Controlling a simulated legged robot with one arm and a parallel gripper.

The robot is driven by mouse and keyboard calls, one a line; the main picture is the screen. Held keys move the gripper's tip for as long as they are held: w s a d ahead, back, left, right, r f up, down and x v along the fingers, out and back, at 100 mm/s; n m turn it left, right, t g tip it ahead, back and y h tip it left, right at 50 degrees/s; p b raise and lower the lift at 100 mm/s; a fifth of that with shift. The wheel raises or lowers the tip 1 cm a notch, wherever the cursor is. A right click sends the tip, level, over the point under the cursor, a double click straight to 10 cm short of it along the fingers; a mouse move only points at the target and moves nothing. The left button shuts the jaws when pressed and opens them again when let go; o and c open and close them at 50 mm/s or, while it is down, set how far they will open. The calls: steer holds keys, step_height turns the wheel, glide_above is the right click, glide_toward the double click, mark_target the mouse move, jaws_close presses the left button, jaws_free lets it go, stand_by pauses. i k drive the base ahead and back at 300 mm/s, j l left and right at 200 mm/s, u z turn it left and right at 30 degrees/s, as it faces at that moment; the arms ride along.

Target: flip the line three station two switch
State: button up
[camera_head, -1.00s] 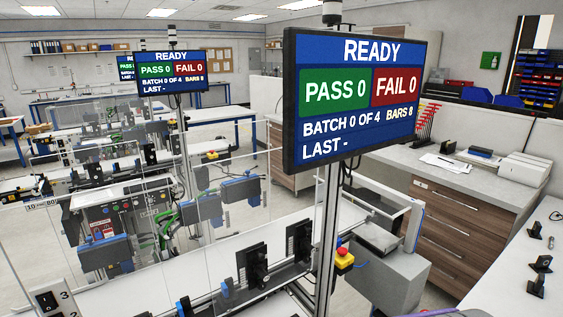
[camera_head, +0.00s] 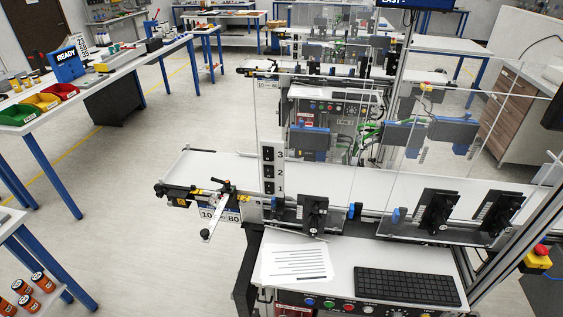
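A narrow upright white switch panel (camera_head: 273,169) stands at the left end of the nearest conveyor (camera_head: 330,184). It carries three dark switches in a column, labelled 3, 2 and 1 from top to bottom. The switch labelled 2 (camera_head: 268,171) is in the middle. The switches are too small to tell which way each is set. No line number is readable on the panel. My gripper is not in view.
Clear guard panels stand along the conveyor. In front are a paper sheet (camera_head: 296,263), a keyboard (camera_head: 407,286) and a row of buttons (camera_head: 350,306). A red emergency stop (camera_head: 538,255) is at right. A workbench (camera_head: 110,80) stands left, with open floor (camera_head: 130,200) between.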

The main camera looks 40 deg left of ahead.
mark_target(269, 170)
steer(key=u, duration=1.7)
